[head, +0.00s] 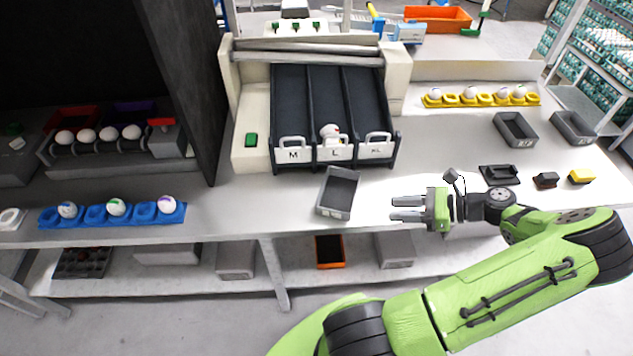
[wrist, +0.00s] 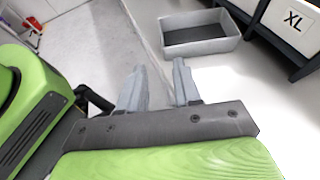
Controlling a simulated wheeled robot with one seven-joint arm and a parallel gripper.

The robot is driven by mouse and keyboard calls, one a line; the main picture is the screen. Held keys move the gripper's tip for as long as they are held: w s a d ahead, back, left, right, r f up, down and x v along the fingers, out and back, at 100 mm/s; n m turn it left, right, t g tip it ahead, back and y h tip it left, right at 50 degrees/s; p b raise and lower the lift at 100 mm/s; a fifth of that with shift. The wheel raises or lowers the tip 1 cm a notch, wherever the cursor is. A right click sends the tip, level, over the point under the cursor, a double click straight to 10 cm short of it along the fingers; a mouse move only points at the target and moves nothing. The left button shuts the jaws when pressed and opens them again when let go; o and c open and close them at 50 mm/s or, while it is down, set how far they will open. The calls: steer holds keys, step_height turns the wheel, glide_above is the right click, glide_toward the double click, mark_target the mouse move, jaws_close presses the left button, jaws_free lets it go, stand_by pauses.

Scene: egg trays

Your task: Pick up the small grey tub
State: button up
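The small grey tub (head: 337,193) sits upright on the table's front part, just below the lanes marked M, L and XL. It looks empty and lies slightly turned. In the wrist view the tub (wrist: 199,48) is ahead of the fingers, at the upper middle. My gripper (head: 393,209) is to the right of the tub in the head view, with its fingers pointing left towards it. The two fingers are apart with nothing between them, and they do not touch the tub. The gripper also shows in the wrist view (wrist: 160,82).
The sorting lanes (head: 333,110) stand behind the tub, with an egg at lane L. A blue egg tray (head: 93,216) is at the left. A yellow egg tray (head: 483,100) and other grey tubs (head: 515,130) are at the right. The table's front edge is close to the tub.

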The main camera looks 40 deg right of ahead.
mark_target(341, 210)
steer(key=b+x, duration=0.3)
steer(key=x, duration=1.2)
steer(key=shift+w+a, duration=0.15)
steer(key=shift+w, duration=0.1)
steer(key=shift+s, duration=0.1)
steer(key=shift+c, duration=0.5)
jaws_close()
